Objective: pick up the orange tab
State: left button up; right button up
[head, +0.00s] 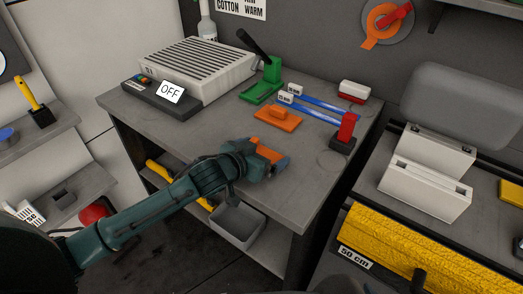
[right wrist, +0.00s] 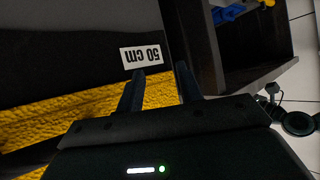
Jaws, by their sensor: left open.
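My left gripper (head: 272,164) is low over the front of the grey workbench in the head view. It is open, and an orange piece (head: 268,152), which looks like the orange tab, shows at its fingers. The gripper hides part of this piece, and I cannot tell whether the fingers touch it. A separate orange block with a raised grip (head: 278,117) lies farther back on the bench. My right gripper (right wrist: 162,82) shows in the right wrist view with its fingers apart and nothing between them. It is near a yellow cloth (right wrist: 60,121) and a "50 cm" label (right wrist: 141,55).
The workbench (head: 150,120) also holds a ribbed white unit (head: 205,68) with an "OFF" sign, a green stand (head: 265,85), blue strips (head: 315,108) and a red-topped black block (head: 345,132). A grey bin (head: 237,226) is below. Bare bench lies left of the gripper.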

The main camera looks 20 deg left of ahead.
pick_arm(q)
jog(key=c, duration=0.7)
jog(key=shift+r, duration=0.1)
notch_tip(320, 180, up, 10)
jog(key=s+a+n+y+p, duration=0.1)
jog(key=s, duration=0.4)
jog(key=s+a+n+y+p, duration=0.1)
jog(key=s+a+y, duration=0.1)
jog(key=s, duration=0.3)
jog(key=s+a+f+n+y+p, duration=0.1)
jog(key=s+a+n, duration=0.1)
jog(key=s, duration=0.3)
jog(key=shift+t+y, duration=0.3)
jog(key=shift+t, duration=0.1)
